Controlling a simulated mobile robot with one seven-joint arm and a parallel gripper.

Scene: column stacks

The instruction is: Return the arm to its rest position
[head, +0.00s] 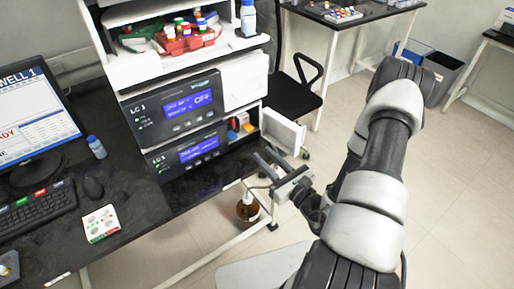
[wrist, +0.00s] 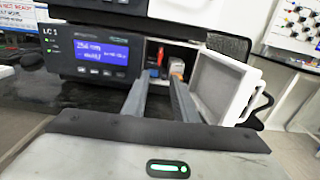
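My gripper (head: 261,162) is in front of the lower instrument at the bench's right front edge, reaching out from the arm on the right. Its two fingers (wrist: 157,88) are apart with nothing held between them. They point toward an open compartment (wrist: 168,50) in the instrument stack, and the gripper is outside it. The compartment's white door (head: 284,131) is swung open to the right; it also shows in the wrist view (wrist: 222,88). Red, blue and pale items (head: 238,124) are inside the compartment, partly hidden.
The instrument stack (head: 171,107) carries a red tray of vials (head: 186,38) and a bottle (head: 248,18) on top. A brown bottle (head: 247,207) stands below the bench edge. A black chair (head: 296,92) is behind the door. Open floor lies to the right.

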